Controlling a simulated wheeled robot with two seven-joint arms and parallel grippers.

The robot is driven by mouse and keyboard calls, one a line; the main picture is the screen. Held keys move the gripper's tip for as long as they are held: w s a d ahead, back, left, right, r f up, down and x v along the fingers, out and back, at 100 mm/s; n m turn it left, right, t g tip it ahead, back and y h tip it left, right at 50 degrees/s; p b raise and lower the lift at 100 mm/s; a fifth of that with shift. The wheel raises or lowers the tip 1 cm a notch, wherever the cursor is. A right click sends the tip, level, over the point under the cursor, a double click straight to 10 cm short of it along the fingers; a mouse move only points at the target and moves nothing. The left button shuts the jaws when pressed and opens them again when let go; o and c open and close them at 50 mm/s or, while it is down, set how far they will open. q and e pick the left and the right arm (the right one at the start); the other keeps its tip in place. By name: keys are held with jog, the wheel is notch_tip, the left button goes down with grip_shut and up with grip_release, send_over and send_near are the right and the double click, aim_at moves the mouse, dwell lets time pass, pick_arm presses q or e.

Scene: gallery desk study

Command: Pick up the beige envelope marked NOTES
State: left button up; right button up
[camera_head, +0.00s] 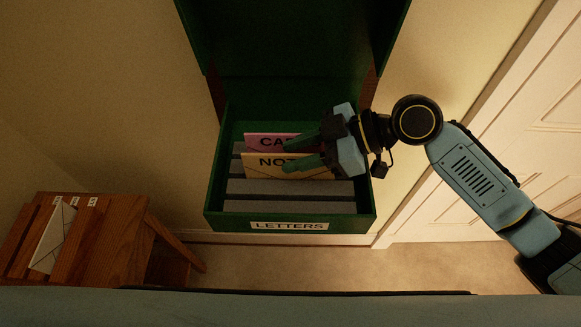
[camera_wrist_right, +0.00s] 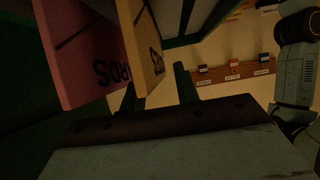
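The beige envelope marked NOTES (camera_head: 318,172) stands upright in the open green drawer labelled LETTERS (camera_head: 232,222). A pink envelope marked CARDS (camera_head: 262,141) stands just behind it. My right gripper (camera_head: 287,153) reaches in from the right, with its fingers apart. One finger shows near the pink envelope and the other across the front of the beige one, partly covering its lettering. In the right wrist view, the beige envelope (camera_wrist_right: 143,45) hangs into the gap near the left finger; contact cannot be told. My left gripper is out of view.
Grey dividers (camera_head: 290,187) cross the drawer, with empty slots in front. The green cabinet (camera_head: 290,45) rises behind. A wooden rack (camera_head: 110,240) with a white envelope (camera_head: 52,238) stands at lower left. A white door (camera_head: 525,130) is at right.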

grip_shut()
dwell(0.3)
